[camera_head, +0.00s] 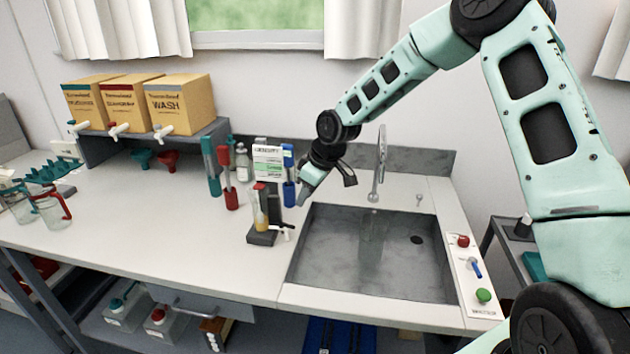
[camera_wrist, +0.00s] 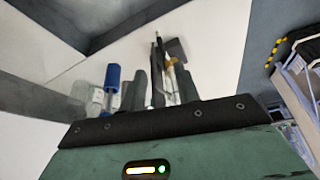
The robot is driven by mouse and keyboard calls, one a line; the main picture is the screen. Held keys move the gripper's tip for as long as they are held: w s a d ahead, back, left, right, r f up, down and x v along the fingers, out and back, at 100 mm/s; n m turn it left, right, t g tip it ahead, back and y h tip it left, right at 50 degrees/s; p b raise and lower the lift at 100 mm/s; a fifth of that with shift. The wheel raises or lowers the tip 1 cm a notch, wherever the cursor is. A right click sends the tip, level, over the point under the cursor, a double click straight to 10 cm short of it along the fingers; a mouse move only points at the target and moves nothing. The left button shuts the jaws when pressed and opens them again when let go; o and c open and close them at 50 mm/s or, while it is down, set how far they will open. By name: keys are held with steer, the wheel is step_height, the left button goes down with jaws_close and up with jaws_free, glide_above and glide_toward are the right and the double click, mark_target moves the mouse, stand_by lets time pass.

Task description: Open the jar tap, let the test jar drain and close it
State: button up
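The test jar (camera_head: 261,212), a slim clear cylinder with amber liquid, stands upright on a dark base (camera_head: 262,239) at the left of the sink. My gripper (camera_head: 305,195) hangs above the sink's left edge, to the right of the jar and higher than the tap. In the wrist view the fingers of my gripper (camera_wrist: 160,88) stand apart, with the dark stand seen beyond the gap. Nothing is visibly held.
A density card (camera_head: 267,160), a blue-topped tube (camera_head: 289,172), a red tube (camera_head: 229,193) and a teal tube (camera_head: 211,166) stand around the jar. The sink (camera_head: 335,262) has a faucet (camera_head: 379,168) behind it.

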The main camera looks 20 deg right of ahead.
steer(key=v, duration=0.6)
steer(key=shift+r+b, duration=0.2)
steer(key=shift+b, duration=0.15)
steer(key=shift+s+d, duration=0.1)
steer(key=s+a+r+g+h, duration=0.1)
steer(key=s+a+g, duration=0.1)
steer(key=s+a, duration=1.35)
steer(key=s+g+h+b, duration=0.1)
steer(key=s, duration=2.1)
steer(key=shift+d, duration=0.1)
